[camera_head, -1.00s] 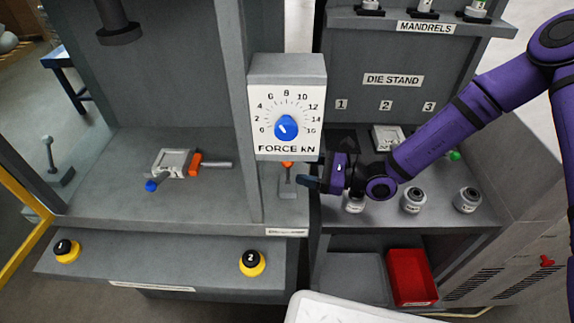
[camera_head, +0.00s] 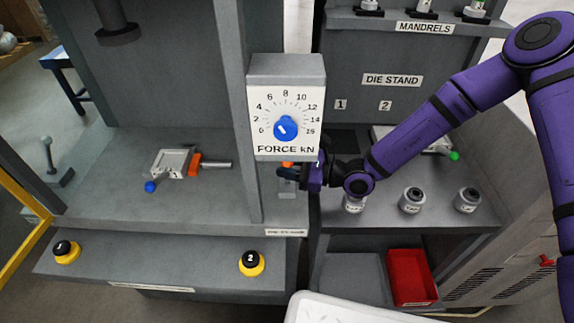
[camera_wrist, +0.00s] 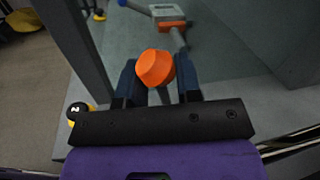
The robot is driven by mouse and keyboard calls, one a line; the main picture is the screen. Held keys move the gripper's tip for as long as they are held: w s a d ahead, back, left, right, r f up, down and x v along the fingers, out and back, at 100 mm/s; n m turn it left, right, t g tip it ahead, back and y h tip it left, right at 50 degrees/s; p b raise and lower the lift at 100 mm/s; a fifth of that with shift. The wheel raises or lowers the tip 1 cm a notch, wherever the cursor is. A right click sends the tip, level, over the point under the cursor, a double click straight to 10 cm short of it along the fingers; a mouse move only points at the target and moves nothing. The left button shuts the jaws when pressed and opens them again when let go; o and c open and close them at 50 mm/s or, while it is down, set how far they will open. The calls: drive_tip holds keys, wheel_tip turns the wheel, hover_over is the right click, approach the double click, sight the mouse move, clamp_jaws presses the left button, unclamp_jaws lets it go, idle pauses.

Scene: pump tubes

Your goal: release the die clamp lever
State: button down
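An upright lever with an orange knob (camera_head: 287,164) stands on a grey base (camera_head: 288,192) at the right end of the press bed, just below the force dial. My gripper (camera_head: 290,173) is at this lever, and its dark fingers cover part of the stem. In the wrist view the orange knob (camera_wrist: 155,67) shows between the spread fingers of my gripper (camera_wrist: 158,78). The knob is close to the left finger, with a gap on the right. I cannot tell whether it touches. A grey die block (camera_head: 168,163) with an orange piece and a blue ball knob (camera_head: 150,187) sits further left.
The force dial (camera_head: 286,108) hangs on the press column right above my gripper. The die stand (camera_head: 460,205) with several grey dies is to the right. A red bin (camera_head: 410,277) is below. Two yellow-and-black buttons (camera_head: 251,263) are on the front panel.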

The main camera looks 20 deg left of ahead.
drive_tip(key=shift+s+d+f+n+y, duration=0.2)
drive_tip(key=shift+s+n, duration=0.3)
drive_tip(key=shift+n, duration=0.25)
drive_tip(key=shift+s+d+f+n+y, duration=0.1)
drive_tip(key=shift+s+f+n, duration=0.1)
drive_tip(key=shift+s+n, duration=0.45)
drive_tip(key=shift+w, duration=0.15)
drive_tip(key=c, duration=0.8)
unclamp_jaws()
drive_tip(key=d, duration=0.7)
drive_tip(key=shift+w+d+f, duration=0.15)
drive_tip(key=shift+w+d, duration=0.05)
